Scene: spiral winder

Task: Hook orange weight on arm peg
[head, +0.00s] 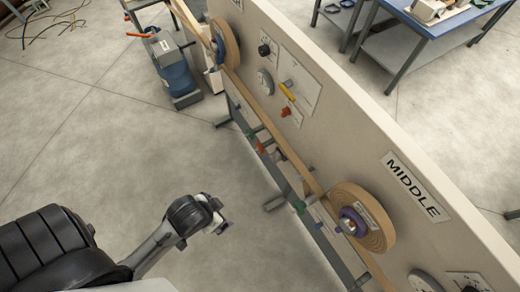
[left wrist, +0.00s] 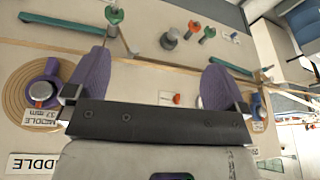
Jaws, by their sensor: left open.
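A small orange piece (head: 260,147), likely the orange weight, sits low along the front of the machine in the head view. In the left wrist view it (left wrist: 193,27) stands between a grey knob-like piece (left wrist: 169,38) and a green piece (left wrist: 209,32). A green-capped peg (left wrist: 115,15) is at the upper left there, near a long green bar (left wrist: 62,23); I cannot tell which part is the arm peg. My left gripper (head: 222,222) is open and empty, apart from the machine. Its purple fingers (left wrist: 150,80) are spread wide. My right gripper is out of view.
The beige machine panel (head: 340,120) carries a MIDDLE label (head: 416,186), a lower tape roll (head: 375,225) and an upper tape roll (head: 230,45). Another orange knob (head: 285,112) is on the panel. A blue-topped table (head: 450,28) stands behind.

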